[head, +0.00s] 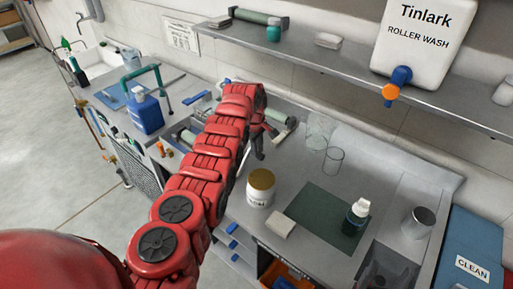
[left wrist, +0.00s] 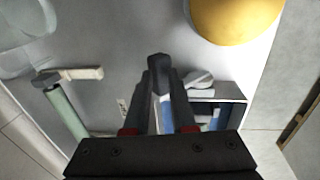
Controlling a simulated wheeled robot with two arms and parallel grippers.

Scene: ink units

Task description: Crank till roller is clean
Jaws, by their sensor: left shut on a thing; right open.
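My left gripper (head: 259,146) hangs from the red arm beside the roller unit at the back of the counter. In the left wrist view its fingers (left wrist: 160,88) are shut on a dark upright grip (left wrist: 158,62), which looks like the crank handle. A pale green roller (head: 277,116) shows right of the arm; the arm covers much of the unit. A green roller also shows at the left of the wrist view (left wrist: 68,112). Whether ink remains on it is too small to tell. My right gripper is not in view.
A gold-lidded jar (head: 261,188) stands close to the gripper. Clear glasses (head: 333,160), a green mat (head: 322,212) and a dark bottle (head: 356,217) are to the right. The Roller Wash tank (head: 414,52) stands on the shelf. A blue bottle (head: 146,113) stands left.

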